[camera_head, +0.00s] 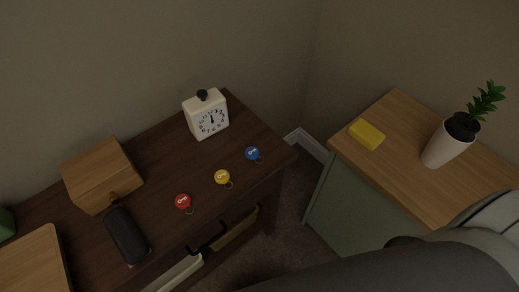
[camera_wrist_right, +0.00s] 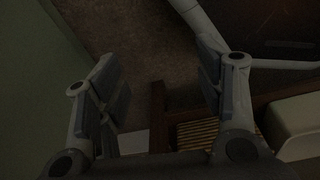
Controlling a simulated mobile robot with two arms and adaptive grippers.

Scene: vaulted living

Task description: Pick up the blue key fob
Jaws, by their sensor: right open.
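The blue key fob (camera_head: 252,153) lies flat on the dark wooden table (camera_head: 160,158), near its right end, with a small ring at its lower edge. A yellow key fob (camera_head: 222,177) and a red key fob (camera_head: 183,202) lie in a row to its lower left. In the right wrist view my right gripper (camera_wrist_right: 160,85) is open and empty, with its two fingers apart over the dark floor beside furniture. No fob shows in that view. In the head view my right arm crosses the lower right, its gripper out of frame. My left gripper is not in view.
A white clock (camera_head: 207,115) stands behind the fobs. A wooden box (camera_head: 102,176) and a dark case (camera_head: 127,235) are at the left. Across a gap, a green cabinet with a wooden top (camera_head: 402,118) holds a yellow block (camera_head: 367,134) and a potted plant (camera_head: 447,143).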

